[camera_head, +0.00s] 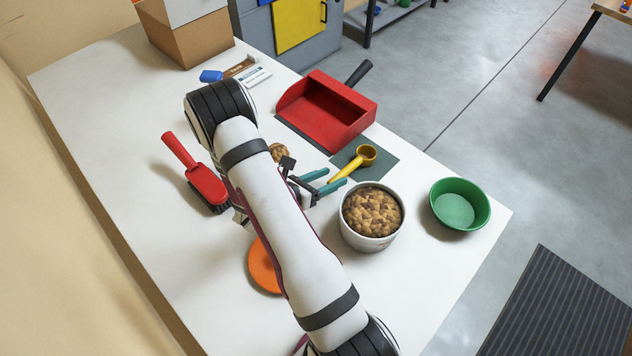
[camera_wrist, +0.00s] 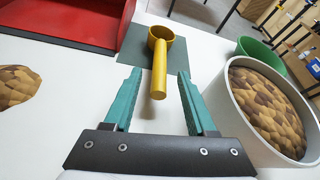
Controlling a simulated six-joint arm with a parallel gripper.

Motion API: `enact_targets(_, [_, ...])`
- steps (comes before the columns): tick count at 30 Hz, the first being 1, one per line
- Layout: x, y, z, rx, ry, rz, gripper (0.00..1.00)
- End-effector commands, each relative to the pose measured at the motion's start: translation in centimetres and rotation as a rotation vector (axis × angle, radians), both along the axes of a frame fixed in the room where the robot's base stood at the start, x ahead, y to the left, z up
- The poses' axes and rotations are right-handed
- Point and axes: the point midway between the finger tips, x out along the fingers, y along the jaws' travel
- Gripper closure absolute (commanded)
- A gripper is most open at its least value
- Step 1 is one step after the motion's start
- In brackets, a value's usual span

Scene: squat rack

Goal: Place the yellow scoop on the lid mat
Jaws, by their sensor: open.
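The yellow scoop (camera_head: 366,154) lies with its bowl over the flat dark grey-green mat (camera_head: 384,170), and its handle reaches past the mat's edge toward my gripper. In the wrist view the scoop (camera_wrist: 160,70) points its handle at me, with the mat (camera_wrist: 194,62) beneath the bowl. My gripper (camera_head: 337,178) is open and empty, its teal fingers low over the table. In the wrist view the handle's end shows between the fingers (camera_wrist: 159,80), with a gap on both sides. Whether the handle touches the mat is unclear.
A white bowl of brown kibble (camera_head: 371,215) stands close to the right of my gripper. A green bowl (camera_head: 459,204) is further right. A red dustpan (camera_head: 327,110) lies behind the mat. A red brush (camera_head: 206,184) and an orange disc (camera_head: 262,270) lie near my arm.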

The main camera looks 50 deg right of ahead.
Motion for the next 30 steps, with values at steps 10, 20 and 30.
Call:
enact_targets(10, [0.5, 6.8, 2.8, -0.001, -0.001, 0.002, 0.43])
enact_targets(20, [-1.6, 8.0, 7.2, 0.017, -0.196, -0.207, 0.43])
enact_targets(30, [-14.5, 23.8, 17.2, 0.393, -1.090, -1.535, 0.43])
